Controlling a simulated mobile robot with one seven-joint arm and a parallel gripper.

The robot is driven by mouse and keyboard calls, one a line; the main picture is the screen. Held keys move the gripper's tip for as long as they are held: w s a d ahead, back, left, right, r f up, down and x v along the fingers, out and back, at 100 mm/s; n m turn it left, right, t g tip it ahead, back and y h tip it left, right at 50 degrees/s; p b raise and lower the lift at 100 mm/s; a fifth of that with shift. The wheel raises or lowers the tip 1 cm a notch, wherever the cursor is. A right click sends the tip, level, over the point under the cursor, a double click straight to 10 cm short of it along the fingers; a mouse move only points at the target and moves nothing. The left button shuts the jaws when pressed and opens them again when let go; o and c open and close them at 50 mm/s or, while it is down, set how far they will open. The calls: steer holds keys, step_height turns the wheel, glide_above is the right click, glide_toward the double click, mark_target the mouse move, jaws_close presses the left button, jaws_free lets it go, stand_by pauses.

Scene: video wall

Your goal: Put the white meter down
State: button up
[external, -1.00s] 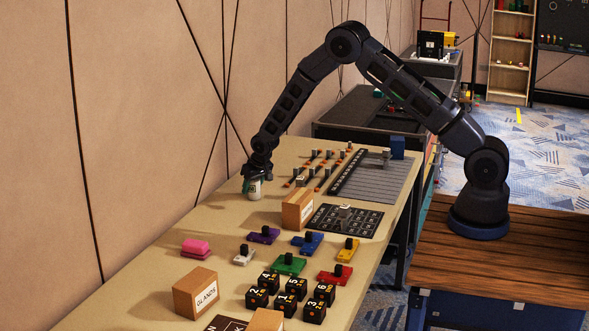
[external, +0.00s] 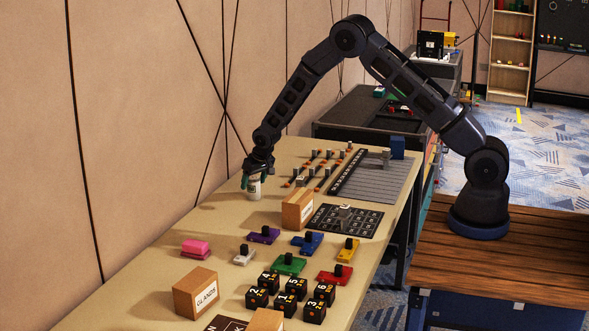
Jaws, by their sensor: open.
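A small white cylindrical object (external: 254,190) stands upright on the tan table, close to the wall side. My gripper (external: 256,177) is open just above it, pointing down. Its fingers are at the object's top, and I cannot tell whether they still touch it. A flat white piece with a black knob (external: 244,257) lies on the table nearer the camera, well apart from my gripper. The picture is too small to tell which of these two is the white meter.
A cardboard box (external: 297,210) stands right of the white cylinder. Coloured knobbed pieces, including a green one (external: 289,265), and black numbered cubes (external: 291,297) lie nearer the camera. A black grid board (external: 345,221) is to the right. The table left of the cylinder is clear.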

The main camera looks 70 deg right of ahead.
steer(key=s+a+f+v, duration=0.1)
steer(key=s+v, duration=0.2)
steer(key=v, duration=2.5)
steer(key=s+a+r+n+y, duration=0.2)
steer(key=s+a+r, duration=0.1)
steer(key=s+r, duration=0.95)
steer(key=s+a+r+n, duration=0.1)
steer(key=s+a, duration=0.1)
steer(key=s, duration=1.4)
steer(key=s+a+r+n, duration=0.2)
steer(key=s+a, duration=0.1)
steer(key=s, duration=1.3)
steer(key=shift+s+a+r+t, duration=0.2)
steer(key=shift+s+a+t, duration=0.1)
steer(key=shift+s, duration=0.05)
